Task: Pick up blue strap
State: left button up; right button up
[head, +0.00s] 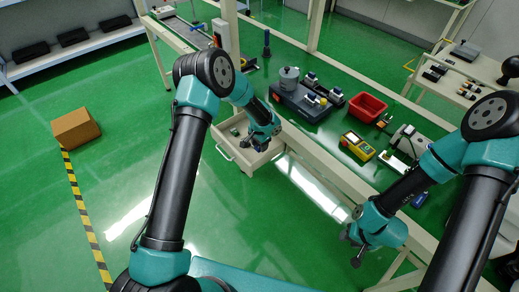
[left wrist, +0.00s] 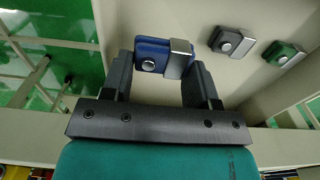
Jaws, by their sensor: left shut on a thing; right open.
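The blue strap (left wrist: 152,56), a small blue block with a silver metal buckle, sits between the two fingers of my left gripper (left wrist: 165,75) in the left wrist view. The left gripper is shut on it. In the head view my left gripper (head: 262,143) is over an open cream drawer (head: 240,158), and the strap is hard to make out there. My right gripper (head: 358,250) is open and empty in front of the bench, well apart from the drawer.
A grey strap (left wrist: 232,42) and a green strap (left wrist: 284,54) lie in the drawer. On the green bench top stand a red bin (head: 367,107), a yellow meter (head: 357,145) and a dark device (head: 300,99). A cardboard box (head: 75,128) is on the floor at left.

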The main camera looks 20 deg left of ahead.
pick_arm(q)
notch_tip(320, 180, up, 5)
jog(key=shift+f, duration=0.1)
